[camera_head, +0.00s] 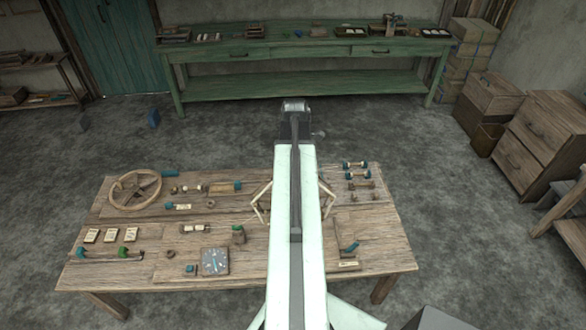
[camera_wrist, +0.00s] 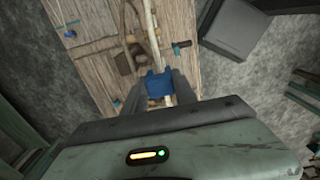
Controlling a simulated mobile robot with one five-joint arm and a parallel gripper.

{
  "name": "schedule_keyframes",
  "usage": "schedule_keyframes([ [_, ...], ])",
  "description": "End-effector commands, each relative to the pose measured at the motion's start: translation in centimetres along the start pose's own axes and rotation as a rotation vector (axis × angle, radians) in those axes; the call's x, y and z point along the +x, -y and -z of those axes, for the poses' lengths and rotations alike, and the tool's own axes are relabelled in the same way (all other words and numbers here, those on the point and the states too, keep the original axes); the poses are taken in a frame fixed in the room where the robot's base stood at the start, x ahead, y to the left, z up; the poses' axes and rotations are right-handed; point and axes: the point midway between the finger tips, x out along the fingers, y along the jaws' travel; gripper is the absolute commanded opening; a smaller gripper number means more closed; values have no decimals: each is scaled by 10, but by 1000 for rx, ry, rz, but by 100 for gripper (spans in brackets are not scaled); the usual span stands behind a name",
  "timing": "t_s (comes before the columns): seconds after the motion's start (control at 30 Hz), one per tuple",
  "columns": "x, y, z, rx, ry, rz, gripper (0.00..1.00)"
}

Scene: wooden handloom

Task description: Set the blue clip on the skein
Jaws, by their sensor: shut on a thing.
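In the wrist view my gripper (camera_wrist: 160,88) is shut on the blue clip (camera_wrist: 159,82), which sits between its two dark fingers. A pale strand, which looks like the skein (camera_wrist: 152,35), runs from the top of the view down to the clip and shows again below it. The clip overlaps the strand in the picture; I cannot tell whether it is around it or only above it. In the head view my arm covers the middle of the table and hides the gripper and clip. Pale lengths (camera_head: 260,200) show beside the arm.
The wooden table (camera_head: 130,270) bears a wheel (camera_head: 135,190), a dial board (camera_head: 215,262), small bobbins (camera_head: 355,165) and tags (camera_head: 92,235). Behind it stands a green bench (camera_head: 300,90). Drawers (camera_head: 535,140) stand at the right. The grey floor between table and bench is mostly clear.

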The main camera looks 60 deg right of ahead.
Motion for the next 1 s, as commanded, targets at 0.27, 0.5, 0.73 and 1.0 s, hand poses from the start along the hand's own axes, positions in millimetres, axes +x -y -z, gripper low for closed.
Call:
schedule_keyframes([
  [0.27,7,0,0,-1,0,0,0],
  [0.5,7,0,1,-1,0,0,0],
  [0.73,11,0,1,-2,0,0,0],
  [1.0,21,0,2,-2,0,0,0],
])
